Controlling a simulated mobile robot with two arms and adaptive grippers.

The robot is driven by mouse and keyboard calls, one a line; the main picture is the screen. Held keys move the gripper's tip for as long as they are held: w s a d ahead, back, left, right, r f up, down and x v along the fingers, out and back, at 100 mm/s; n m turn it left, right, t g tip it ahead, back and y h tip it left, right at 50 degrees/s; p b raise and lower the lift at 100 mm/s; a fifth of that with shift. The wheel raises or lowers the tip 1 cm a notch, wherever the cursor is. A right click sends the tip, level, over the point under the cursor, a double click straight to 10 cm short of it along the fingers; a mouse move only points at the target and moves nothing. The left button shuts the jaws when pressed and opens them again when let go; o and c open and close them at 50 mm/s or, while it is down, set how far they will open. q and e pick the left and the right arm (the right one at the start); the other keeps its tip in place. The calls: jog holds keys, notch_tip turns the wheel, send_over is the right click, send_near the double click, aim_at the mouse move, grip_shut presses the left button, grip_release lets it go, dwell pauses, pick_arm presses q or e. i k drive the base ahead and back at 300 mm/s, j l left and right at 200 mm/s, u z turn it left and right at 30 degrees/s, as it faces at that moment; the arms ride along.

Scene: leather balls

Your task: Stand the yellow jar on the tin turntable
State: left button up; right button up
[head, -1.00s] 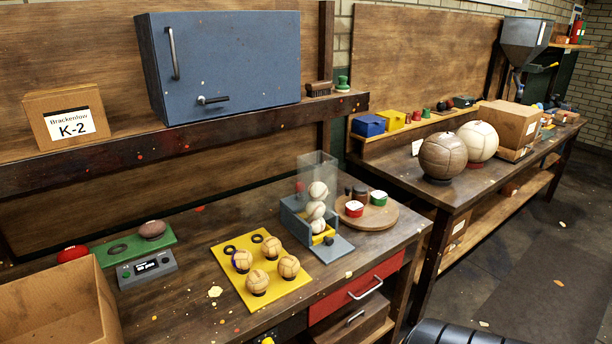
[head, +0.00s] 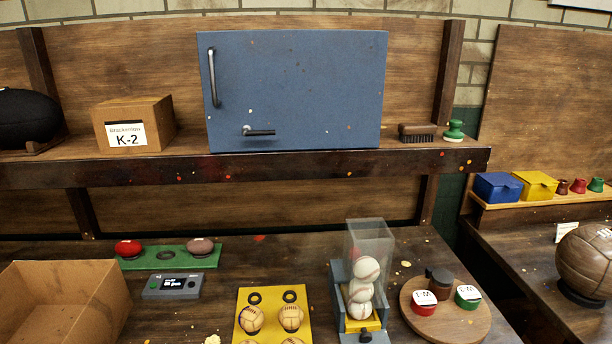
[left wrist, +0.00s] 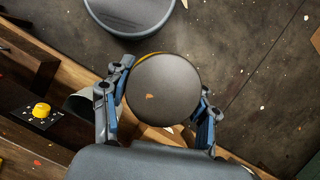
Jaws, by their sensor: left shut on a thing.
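In the left wrist view my left gripper (left wrist: 160,108) is shut on a round jar (left wrist: 163,90), seen end-on from its dark flat lid. A thin yellow edge shows behind the lid, so it looks like the yellow jar; the rest of it is hidden. The round wooden turntable (head: 452,328) stands on the bench at the lower right of the head view. It carries a red tin (head: 424,308), a green tin (head: 467,300) and dark jars (head: 440,285) at the back. Its front part is bare. Neither gripper shows in the head view.
A clear ball dispenser (head: 368,245) stands just left of the turntable. A yellow ball board (head: 262,315), a grey display box (head: 173,285) and an open carton (head: 65,305) are farther left. A shelf with a blue cabinet (head: 295,90) overhangs the back.

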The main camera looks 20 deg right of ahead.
aim_at(451, 316)
jog(key=l, duration=1.55)
jog(key=k+l, duration=0.1)
jog(key=l, duration=1.5)
